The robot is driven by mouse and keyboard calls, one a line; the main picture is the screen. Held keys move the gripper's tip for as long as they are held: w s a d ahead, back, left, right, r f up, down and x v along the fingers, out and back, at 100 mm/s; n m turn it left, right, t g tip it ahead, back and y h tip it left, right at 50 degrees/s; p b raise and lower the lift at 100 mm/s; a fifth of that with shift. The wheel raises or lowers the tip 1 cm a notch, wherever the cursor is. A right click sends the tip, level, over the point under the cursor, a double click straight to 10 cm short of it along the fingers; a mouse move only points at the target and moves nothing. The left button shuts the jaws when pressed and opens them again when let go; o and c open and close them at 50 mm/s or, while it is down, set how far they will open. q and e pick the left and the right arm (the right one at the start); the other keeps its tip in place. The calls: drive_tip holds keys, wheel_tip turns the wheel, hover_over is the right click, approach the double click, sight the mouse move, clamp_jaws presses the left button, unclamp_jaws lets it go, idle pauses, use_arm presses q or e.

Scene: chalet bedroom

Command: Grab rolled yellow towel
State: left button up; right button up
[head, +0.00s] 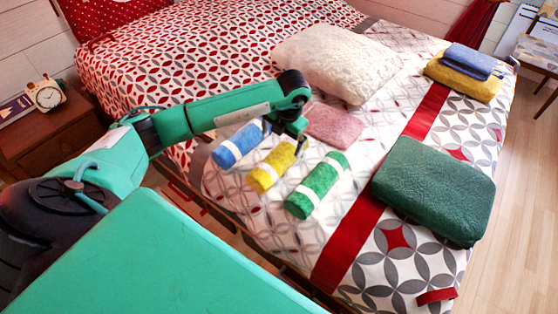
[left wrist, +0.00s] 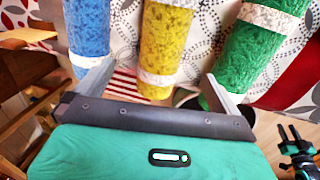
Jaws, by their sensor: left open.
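The rolled yellow towel (head: 270,170) with white bands lies on the bed between a rolled blue towel (head: 237,148) and a rolled green towel (head: 317,186). My left gripper (head: 290,140) is over the far end of the yellow roll in the head view, partly covering it. In the left wrist view the yellow roll (left wrist: 166,42) lies ahead between the two spread fingers of my left gripper (left wrist: 157,88). The jaws are empty; contact is not clear. A dark, pronged part at that view's lower right looks like my right gripper (left wrist: 292,136); its opening is unclear.
A pink folded towel (head: 333,124) and a white fluffy pillow (head: 335,62) lie beyond the rolls. A dark green cushion (head: 435,188) is to the right. Folded blue and yellow towels (head: 465,72) are at the far right. A nightstand (head: 42,130) stands left.

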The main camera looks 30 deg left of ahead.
sight(279, 156)
use_arm(q)
drive_tip(key=f, duration=0.3)
drive_tip(key=a+f, duration=0.1)
drive_tip(key=f, duration=0.7)
drive_tip(key=shift+w+a+f, duration=0.1)
drive_tip(key=shift+a+f, duration=0.05)
drive_tip(key=shift+a, duration=0.1)
drive_tip(key=c, duration=1.1)
drive_tip(key=shift+c, duration=0.2)
drive_tip(key=shift+r, duration=0.2)
